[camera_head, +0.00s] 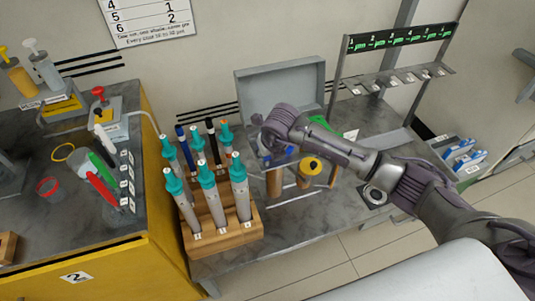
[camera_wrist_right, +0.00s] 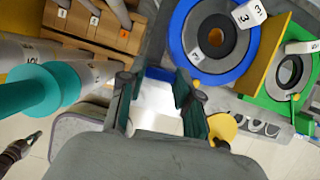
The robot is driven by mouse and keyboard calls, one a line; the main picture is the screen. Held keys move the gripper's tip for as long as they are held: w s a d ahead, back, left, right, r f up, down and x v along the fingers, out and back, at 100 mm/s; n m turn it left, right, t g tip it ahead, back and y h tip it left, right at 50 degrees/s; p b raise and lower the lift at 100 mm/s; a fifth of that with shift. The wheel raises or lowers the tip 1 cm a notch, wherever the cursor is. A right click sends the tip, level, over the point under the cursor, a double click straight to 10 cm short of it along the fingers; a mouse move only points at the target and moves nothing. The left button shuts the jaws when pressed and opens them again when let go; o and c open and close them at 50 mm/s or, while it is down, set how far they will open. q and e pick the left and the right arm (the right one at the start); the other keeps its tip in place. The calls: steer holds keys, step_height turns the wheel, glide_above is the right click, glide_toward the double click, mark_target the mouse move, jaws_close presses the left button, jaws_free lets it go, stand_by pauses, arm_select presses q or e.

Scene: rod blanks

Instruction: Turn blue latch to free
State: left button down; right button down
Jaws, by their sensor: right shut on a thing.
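My right gripper (camera_head: 267,148) reaches from the right over the bench, at the fixture in front of the open grey case. In the right wrist view its two dark fingers (camera_wrist_right: 157,95) stand a little apart, closed on a narrow piece. A blue part, seemingly the blue latch (camera_wrist_right: 160,73), shows between the fingertips, with a bright white patch below it. In the head view, blue (camera_head: 288,151) shows just beside the gripper. The fingers hide most of the latch, so I cannot tell its turn angle.
A wooden rack (camera_head: 250,228) with several teal-topped rods stands left of the gripper. A blue ring (camera_wrist_right: 182,45) and a green fixture (camera_wrist_right: 272,90) lie close by in the wrist view. A grey open case (camera_head: 282,82) and a hook stand (camera_head: 398,40) are behind.

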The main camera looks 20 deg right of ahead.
steer(key=shift+m, duration=0.5)
steer(key=c, duration=0.8)
jaws_free()
steer(key=v, duration=1.2)
steer(key=shift+a, duration=0.2)
